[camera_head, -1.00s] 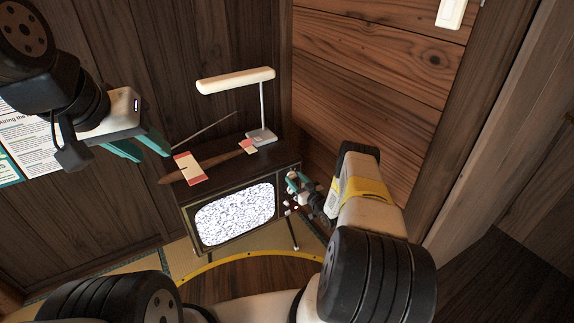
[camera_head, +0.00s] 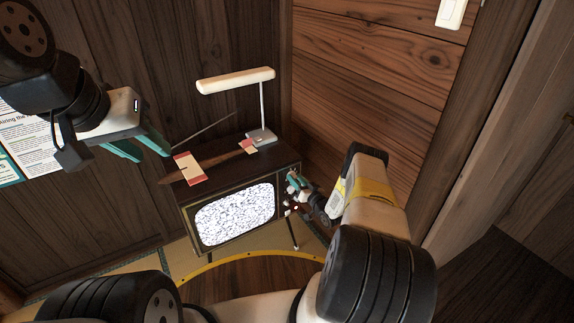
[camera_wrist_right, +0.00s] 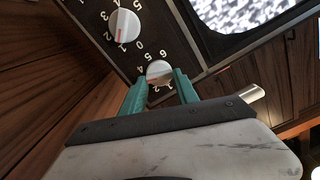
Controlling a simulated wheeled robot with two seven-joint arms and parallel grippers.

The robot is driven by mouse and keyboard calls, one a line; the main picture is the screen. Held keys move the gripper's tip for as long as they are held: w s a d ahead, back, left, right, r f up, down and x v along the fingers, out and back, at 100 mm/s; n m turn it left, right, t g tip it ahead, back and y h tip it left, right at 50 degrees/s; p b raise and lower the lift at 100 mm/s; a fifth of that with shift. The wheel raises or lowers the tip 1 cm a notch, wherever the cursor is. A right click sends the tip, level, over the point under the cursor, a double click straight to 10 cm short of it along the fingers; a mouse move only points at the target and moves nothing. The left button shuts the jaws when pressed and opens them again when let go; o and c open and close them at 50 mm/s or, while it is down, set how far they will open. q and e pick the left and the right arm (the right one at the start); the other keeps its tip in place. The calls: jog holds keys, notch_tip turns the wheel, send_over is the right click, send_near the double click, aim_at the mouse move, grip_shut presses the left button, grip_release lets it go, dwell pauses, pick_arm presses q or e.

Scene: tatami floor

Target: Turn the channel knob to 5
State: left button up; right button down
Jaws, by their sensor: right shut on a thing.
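The television (camera_head: 188,217) stands on thin legs against the wall, its screen full of static. Its dark control panel shows in the right wrist view with two white knobs ringed by numbers. My right gripper (camera_wrist_right: 160,88) has its teal fingers closed on either side of the nearer knob (camera_wrist_right: 160,70); the digits 6, 5 and 4 show beside it. Its pointer is not clear. The other knob (camera_wrist_right: 122,25) is free, with a red mark near 1 and 2. I cannot tell which is labelled channel. My left gripper (camera_head: 142,148) hangs up left, apart from the television; its jaw gap is unclear.
On top of the television are a white lamp (camera_head: 236,80) and a brown stick-like object (camera_head: 220,163) with red and cream pieces. A thin antenna rises there. Wooden walls close in behind and right. A poster (camera_head: 28,140) hangs left.

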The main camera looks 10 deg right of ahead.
jog(key=m, duration=0.6)
jog(key=shift+d+f+m, duration=0.1)
jog(key=shift+d+m, duration=0.05)
jog(key=shift+m, duration=0.15)
jog(key=m, duration=0.3)
jog(key=shift+f, duration=0.1)
jog(key=shift+m, duration=1.9)
jog(key=shift+f, duration=0.1)
jog(key=c, duration=0.9)
grip_release()
jog(key=shift+s+d, duration=0.1)
jog(key=v, duration=0.7)
jog(key=shift+s+d, duration=0.1)
jog(key=shift+s, duration=0.2)
